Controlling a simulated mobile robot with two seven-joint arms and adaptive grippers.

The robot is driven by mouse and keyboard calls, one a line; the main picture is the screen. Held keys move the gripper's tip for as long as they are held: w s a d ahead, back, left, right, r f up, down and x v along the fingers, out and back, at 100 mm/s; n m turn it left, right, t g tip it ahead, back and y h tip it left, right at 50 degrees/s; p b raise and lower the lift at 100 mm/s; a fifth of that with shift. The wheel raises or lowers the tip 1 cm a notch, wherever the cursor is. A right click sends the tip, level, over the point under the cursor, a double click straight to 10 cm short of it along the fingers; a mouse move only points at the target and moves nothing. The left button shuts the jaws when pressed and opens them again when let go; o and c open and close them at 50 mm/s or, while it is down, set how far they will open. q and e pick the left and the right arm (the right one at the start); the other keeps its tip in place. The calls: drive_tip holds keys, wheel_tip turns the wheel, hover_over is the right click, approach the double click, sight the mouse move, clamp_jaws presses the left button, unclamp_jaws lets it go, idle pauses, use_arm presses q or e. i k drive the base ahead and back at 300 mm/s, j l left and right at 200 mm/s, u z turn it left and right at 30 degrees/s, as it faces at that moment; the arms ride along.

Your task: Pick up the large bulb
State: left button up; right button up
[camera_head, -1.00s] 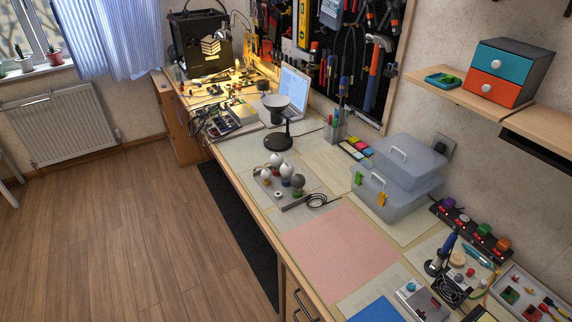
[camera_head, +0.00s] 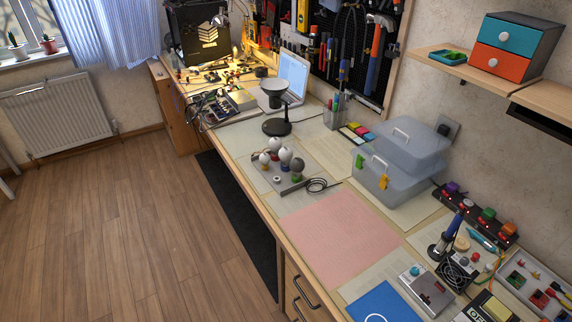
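A small group of bulbs stands on a grey holder board (camera_head: 262,178) on the workbench, near the middle of the camera_head view. One white bulb (camera_head: 275,144) is at the back, one white bulb (camera_head: 286,154) at the right, and one white bulb (camera_head: 264,158) at the left. A darker grey bulb (camera_head: 298,164) is at the front right. They look close in size, and I cannot tell for sure which is the large one. Neither of my grippers is in view.
A black stand lamp (camera_head: 276,127) and a laptop (camera_head: 292,75) are behind the bulbs. A dark cable (camera_head: 318,185) lies beside the holder. Clear plastic boxes (camera_head: 390,180) stand to the right. A pink mat (camera_head: 337,235) in front is bare.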

sight(285, 154)
drive_tip(key=i+j+z, duration=0.15)
drive_tip(key=z, duration=0.2)
drive_tip(key=i+j+z, duration=0.1)
drive_tip(key=j+z, duration=0.3)
drive_tip(key=i+j+z, duration=0.1)
drive_tip(key=j+z, duration=0.25)
drive_tip(key=l, duration=0.1)
